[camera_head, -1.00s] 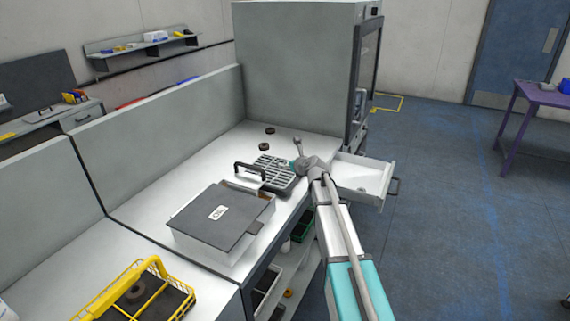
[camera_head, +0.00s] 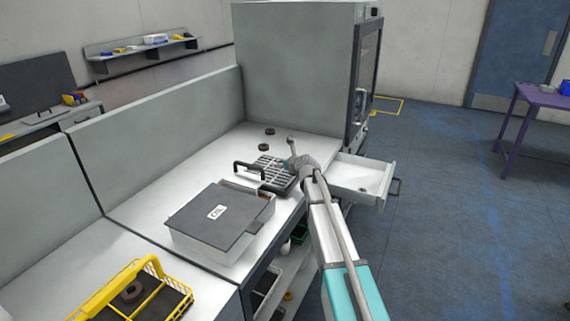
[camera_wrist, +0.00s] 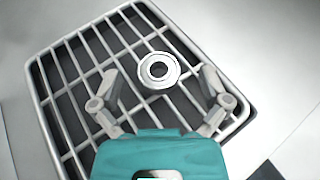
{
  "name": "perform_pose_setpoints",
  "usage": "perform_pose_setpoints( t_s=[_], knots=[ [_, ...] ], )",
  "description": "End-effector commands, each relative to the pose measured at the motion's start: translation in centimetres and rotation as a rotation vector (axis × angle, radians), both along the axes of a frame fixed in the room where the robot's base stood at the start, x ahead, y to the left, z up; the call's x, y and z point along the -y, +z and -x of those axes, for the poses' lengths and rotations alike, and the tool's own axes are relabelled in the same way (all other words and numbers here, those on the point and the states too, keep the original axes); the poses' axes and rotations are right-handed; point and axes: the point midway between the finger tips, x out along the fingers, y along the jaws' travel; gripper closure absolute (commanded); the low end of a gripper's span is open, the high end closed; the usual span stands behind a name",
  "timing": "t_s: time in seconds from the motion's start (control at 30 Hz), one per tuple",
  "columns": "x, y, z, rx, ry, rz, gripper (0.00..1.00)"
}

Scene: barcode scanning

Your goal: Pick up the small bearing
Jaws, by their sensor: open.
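The small bearing (camera_wrist: 158,70), a shiny metal ring with a dark bore, lies flat on the wire rack (camera_wrist: 62,60) in the wrist view. My gripper (camera_wrist: 159,82) is open, with one finger on each side of the bearing and a gap between each finger and the ring. In the head view my gripper (camera_head: 290,163) is over the right side of the rack (camera_head: 264,174). I cannot make out the bearing there.
Two dark rings (camera_head: 269,131) (camera_head: 264,147) lie on the white worktop behind the rack. A grey lidded box (camera_head: 205,222) stands in front of it. A yellow basket (camera_head: 150,265) holds another ring. An open drawer (camera_head: 350,175) is at the right.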

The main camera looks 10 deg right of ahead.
Motion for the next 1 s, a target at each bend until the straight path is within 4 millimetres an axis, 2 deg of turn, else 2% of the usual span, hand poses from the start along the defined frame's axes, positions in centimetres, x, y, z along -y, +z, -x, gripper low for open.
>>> perform_pose_setpoints(
  t_s=[0.2, 0.6, 0.7, 1.0],
  knots=[
    [0.0, -0.01, 0.01, 0.0, 0.0, 0.0, 0.04],
    [0.02, -0.01, 0.01, 0.0, 0.0, 0.0, 0.78],
    [0.02, -0.01, 0.01, 0.0, 0.0, 0.0, 0.94],
    [0.04, 0.08, 0.0, 0.0, 0.0, 0.0, 0.94]
  ],
)
